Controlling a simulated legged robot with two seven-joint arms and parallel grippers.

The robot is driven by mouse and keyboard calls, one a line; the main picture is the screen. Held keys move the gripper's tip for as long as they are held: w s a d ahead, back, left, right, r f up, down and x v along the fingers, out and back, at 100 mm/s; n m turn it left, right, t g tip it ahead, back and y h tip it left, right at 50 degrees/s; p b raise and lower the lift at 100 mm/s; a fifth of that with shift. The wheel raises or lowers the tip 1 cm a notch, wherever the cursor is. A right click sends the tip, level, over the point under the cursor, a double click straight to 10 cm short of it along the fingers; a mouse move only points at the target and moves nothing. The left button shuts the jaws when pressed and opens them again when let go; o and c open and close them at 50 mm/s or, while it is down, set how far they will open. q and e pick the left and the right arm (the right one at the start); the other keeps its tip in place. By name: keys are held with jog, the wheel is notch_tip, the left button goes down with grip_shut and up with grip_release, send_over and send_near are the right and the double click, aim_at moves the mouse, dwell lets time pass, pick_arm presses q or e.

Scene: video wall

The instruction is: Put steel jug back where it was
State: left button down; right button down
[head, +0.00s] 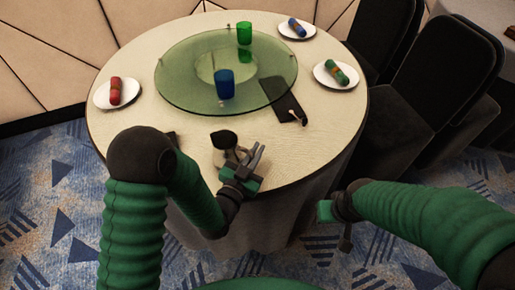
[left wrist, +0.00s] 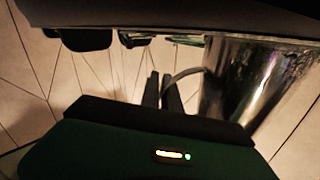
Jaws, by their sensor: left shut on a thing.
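The steel jug (head: 236,156), with a dark open top, is at the near edge of the round table (head: 190,50). In the left wrist view the shiny jug (left wrist: 245,85) fills the right side, with its curved handle (left wrist: 184,75) toward the fingers. My left gripper (head: 256,155) is beside the jug, shut on its handle; the left wrist view shows the fingers (left wrist: 162,92) at the handle. I cannot tell whether the jug's base touches the table. My right gripper (head: 328,211) is off the table's near right side, away from the jug; its finger state is unclear.
A green glass turntable (head: 175,75) carries a green cup (head: 244,33) and a blue cup (head: 224,84). A dark slab (head: 278,92) lies by its right edge. Plates with rolled napkins stand at left (head: 103,95), right (head: 325,77) and back (head: 288,31). Dark chairs (head: 440,75) stand at right.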

pick_arm(q)
jog(key=shift+s+r, duration=0.1)
jog(key=shift+s, duration=0.1)
jog(key=shift+s+a, duration=0.1)
jog(key=shift+s, duration=0.05)
jog(key=c, duration=2)
grip_release()
jog(key=shift+a, duration=0.1)
jog(key=o, duration=0.4)
pick_arm(e)
jog(key=shift+s+a, duration=0.15)
jog(key=shift+s, duration=0.1)
